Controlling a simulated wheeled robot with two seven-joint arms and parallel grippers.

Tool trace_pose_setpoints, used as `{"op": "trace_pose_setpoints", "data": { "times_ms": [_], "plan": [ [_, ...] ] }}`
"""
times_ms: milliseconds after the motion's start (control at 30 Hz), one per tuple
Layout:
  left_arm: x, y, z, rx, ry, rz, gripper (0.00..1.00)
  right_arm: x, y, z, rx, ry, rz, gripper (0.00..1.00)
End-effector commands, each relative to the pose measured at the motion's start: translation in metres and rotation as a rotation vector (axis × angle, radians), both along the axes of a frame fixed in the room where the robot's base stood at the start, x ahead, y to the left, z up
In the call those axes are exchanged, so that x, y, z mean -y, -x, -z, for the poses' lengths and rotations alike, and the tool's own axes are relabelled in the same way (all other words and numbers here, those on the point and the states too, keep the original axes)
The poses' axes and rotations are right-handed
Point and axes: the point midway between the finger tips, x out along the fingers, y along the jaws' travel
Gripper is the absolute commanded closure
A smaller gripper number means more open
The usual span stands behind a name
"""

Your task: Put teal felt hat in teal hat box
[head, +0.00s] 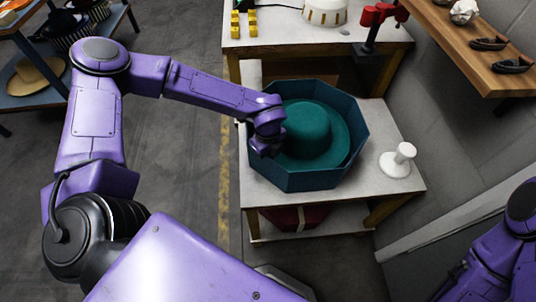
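The teal felt hat (307,128) sits crown up inside the teal hat box (322,181), an open octagonal box on a white-topped table. The hat's brim lies within the box walls, and I cannot tell whether it rests on the box floor. My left gripper (268,148) is at the left side of the box, close to the hat's brim. Its fingers are hidden or too small to read, so I cannot tell whether it holds the brim. My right arm shows at the lower right edge, and its gripper is out of view.
A white spool-shaped stand (398,160) stands right of the box on the table (262,196). A red item (292,217) lies on the shelf below. Behind is a bench with yellow blocks (244,24) and a red-topped tool (377,15). A wooden shelf (455,38) runs along the right wall.

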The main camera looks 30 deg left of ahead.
Motion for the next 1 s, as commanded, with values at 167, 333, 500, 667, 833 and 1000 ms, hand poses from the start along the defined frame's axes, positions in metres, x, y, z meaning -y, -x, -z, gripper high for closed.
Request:
{"op": "trace_pose_setpoints", "data": {
  "times_ms": [167,333,500,667,833,1000],
  "plan": [
    [0.0,0.005,0.01,-0.013,-0.001,0.002,1.0,0.0,0.0,0.004,0.0,0.0,0.0,0.57],
    [0.0,0.006,0.015,-0.016,-0.002,0.003,1.0,0.0,0.0,0.007,0.0,0.0,0.0,0.57],
    [0.001,0.006,0.016,-0.016,-0.002,0.006,1.0,0.0,0.0,0.008,0.0,0.0,0.0,0.57],
    [0.002,0.006,0.017,-0.017,-0.001,0.008,1.0,0.0,0.0,0.009,0.0,0.0,0.0,0.57],
    [0.003,0.007,0.017,-0.017,0.0,0.009,0.75,0.0,0.0,0.009,0.0,0.0,0.0,0.57],
    [0.003,0.007,0.017,-0.017,0.0,0.009,0.58,0.0,0.0,0.009,0.0,0.0,0.0,0.57]
  ]
}}
